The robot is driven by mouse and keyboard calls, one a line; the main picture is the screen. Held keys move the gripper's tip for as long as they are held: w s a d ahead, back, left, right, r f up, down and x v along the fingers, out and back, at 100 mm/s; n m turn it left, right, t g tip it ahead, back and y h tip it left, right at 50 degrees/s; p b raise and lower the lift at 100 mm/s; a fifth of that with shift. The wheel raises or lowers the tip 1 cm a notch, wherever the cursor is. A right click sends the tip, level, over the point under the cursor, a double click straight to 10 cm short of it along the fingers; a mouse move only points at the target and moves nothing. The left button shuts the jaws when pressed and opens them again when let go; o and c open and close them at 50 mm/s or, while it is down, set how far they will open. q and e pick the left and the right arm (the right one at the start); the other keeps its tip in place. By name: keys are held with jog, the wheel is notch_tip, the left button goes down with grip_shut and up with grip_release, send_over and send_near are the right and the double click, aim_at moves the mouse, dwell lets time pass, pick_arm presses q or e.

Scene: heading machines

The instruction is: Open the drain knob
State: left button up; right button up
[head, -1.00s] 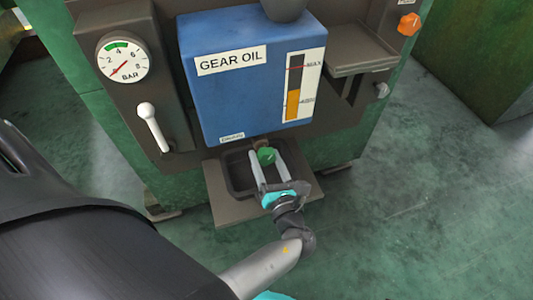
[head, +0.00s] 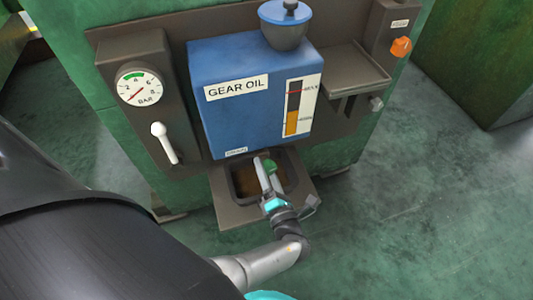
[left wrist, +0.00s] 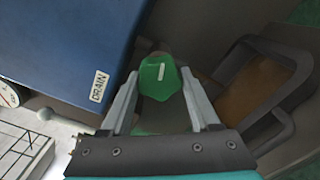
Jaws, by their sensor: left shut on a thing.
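The drain knob is green with a white mark on its face. It shows in the head view (head: 271,166) under the blue gear oil tank (head: 240,115), and in the left wrist view (left wrist: 160,82). My left gripper (head: 264,168) is shut on the knob, one finger on each side of it. The gripper is rolled, so its fingers nearly overlap in the head view. A DRAIN label (left wrist: 99,86) is on the tank beside the knob in the left wrist view. My right gripper is not in view.
A dark drip tray (head: 233,196) below the knob has brown liquid in it. A pressure gauge (head: 139,87) and white lever (head: 164,143) are at the left, an orange knob (head: 400,47) at the upper right. Open floor (head: 400,210) lies at the right.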

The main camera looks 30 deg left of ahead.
pick_arm(q)
jog(key=shift+w+a+r+m+p, duration=0.15)
jog(key=shift+m+p, duration=0.25)
jog(key=shift+m, duration=0.5)
jog(key=shift+s+d+r+m+p, duration=0.1)
jog(key=shift+m+p, duration=0.3)
jog(key=shift+m, duration=0.5)
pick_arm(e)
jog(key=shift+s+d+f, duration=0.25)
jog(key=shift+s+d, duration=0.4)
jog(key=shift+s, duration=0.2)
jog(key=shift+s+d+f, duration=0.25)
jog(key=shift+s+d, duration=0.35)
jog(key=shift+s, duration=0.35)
pick_arm(q)
jog(key=o, duration=1.4)
jog(key=shift+f, duration=0.1)
jog(key=shift+c, duration=0.2)
jog(key=shift+f, duration=0.1)
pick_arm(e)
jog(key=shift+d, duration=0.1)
